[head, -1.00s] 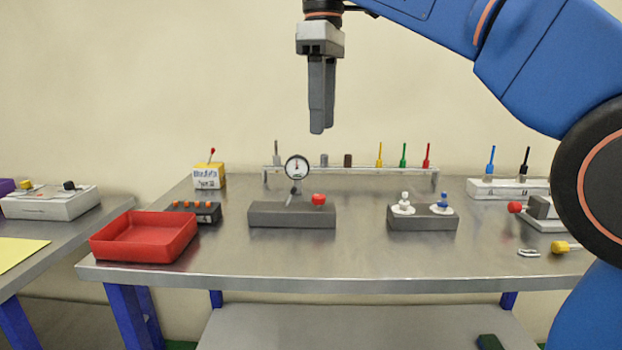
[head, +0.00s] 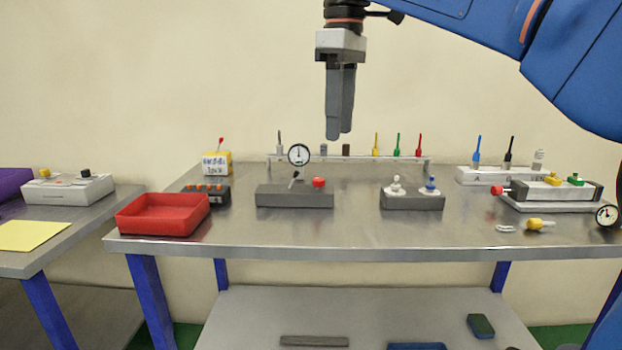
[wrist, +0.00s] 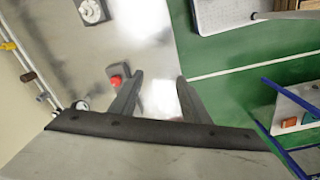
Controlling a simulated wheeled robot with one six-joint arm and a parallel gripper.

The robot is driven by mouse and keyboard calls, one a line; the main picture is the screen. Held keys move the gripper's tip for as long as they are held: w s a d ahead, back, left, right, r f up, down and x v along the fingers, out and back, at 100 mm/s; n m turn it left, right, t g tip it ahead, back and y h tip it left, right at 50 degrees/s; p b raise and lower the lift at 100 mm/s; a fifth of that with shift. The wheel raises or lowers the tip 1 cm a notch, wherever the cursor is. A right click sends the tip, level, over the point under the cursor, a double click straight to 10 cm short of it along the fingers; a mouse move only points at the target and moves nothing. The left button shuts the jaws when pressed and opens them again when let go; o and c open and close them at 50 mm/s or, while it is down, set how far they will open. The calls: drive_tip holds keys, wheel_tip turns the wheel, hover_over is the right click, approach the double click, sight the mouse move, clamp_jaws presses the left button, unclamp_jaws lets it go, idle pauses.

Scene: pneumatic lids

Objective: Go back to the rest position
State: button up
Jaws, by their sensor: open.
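My gripper (head: 340,136) hangs fingers-down in the head view, well above the back of the metal table (head: 300,232). Nothing is between its fingers. In the wrist view the two dark fingers (wrist: 160,90) stand apart, with table and green floor beyond them. The red knob also shows in the wrist view (wrist: 115,80), left of the fingers.
A red tray (head: 162,226) stands at the table's left front. A grey block with two white-based valves (head: 412,202) sits right of centre. A rack (head: 350,158) with coloured tools runs along the back. At right are a long fixture (head: 553,192) and a yellow-ended part (head: 540,224). The air around my gripper is clear.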

drive_tip(key=s+d+f+m+t, duration=0.1)
drive_tip(key=s+d+f+m, duration=0.25)
drive_tip(key=d+f, duration=0.4)
drive_tip(key=s+d+f+m+t, duration=0.1)
drive_tip(key=s+d+f+m, duration=0.25)
drive_tip(key=d+f, duration=0.4)
drive_tip(key=s+d+f+m+t, duration=0.1)
drive_tip(key=s+d+f+m, duration=0.2)
drive_tip(key=s+f, duration=0.3)
drive_tip(key=s+d+f+m+t, duration=0.1)
drive_tip(key=s+d+f+m, duration=0.2)
drive_tip(key=f, duration=1.4)
drive_tip(key=s+d, duration=0.2)
drive_tip(key=s, duration=0.2)
drive_tip(key=shift+d, duration=0.4)
